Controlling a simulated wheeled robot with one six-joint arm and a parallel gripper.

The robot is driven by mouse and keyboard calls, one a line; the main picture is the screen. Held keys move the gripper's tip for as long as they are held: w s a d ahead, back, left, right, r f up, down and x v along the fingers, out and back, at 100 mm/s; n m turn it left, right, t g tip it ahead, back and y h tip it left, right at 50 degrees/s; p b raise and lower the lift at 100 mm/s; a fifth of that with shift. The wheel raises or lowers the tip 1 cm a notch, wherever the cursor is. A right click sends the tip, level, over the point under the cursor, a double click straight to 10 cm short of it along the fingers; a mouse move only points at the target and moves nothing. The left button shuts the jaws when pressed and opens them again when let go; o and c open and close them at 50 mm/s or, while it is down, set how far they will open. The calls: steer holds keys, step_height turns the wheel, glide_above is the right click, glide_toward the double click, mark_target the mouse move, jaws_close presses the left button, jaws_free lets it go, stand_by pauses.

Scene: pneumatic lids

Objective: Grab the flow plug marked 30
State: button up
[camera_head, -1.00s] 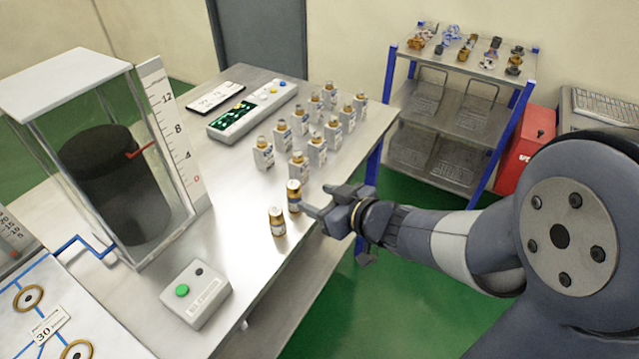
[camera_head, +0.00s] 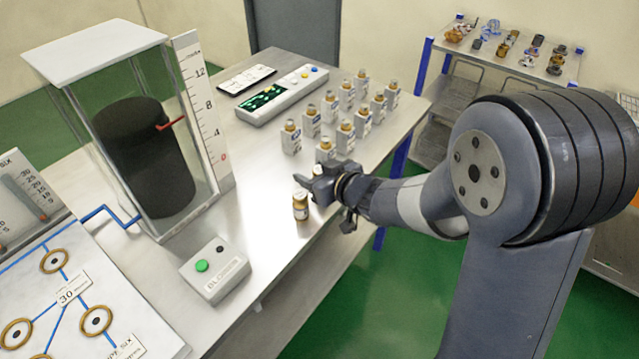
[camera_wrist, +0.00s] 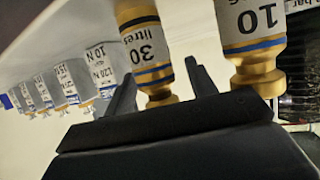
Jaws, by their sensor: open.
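The flow plug marked 30 (camera_wrist: 146,48) is a brass-coloured cylinder with a white label reading "30 litres" and a dark band. In the wrist view it appears upside down between the two fingers of my open gripper (camera_wrist: 156,80). A gap shows beside it, so it is not clamped. In the head view my gripper (camera_head: 314,186) is at the bench's right side and hides most of this plug. A second flow plug marked 10 (camera_wrist: 252,35) stands just outside the fingers; it appears to be the upright plug (camera_head: 301,206) in front of my gripper in the head view.
Several labelled weight blocks (camera_head: 345,137) with brass tops stand just behind my gripper. A button box (camera_head: 215,268), a glass cylinder case (camera_head: 205,190) and a panel with ring sockets (camera_head: 30,290) are left. The bench (camera_head: 255,215) is bare between.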

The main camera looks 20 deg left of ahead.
steer(key=c, duration=1.1)
steer(key=shift+c, duration=0.2)
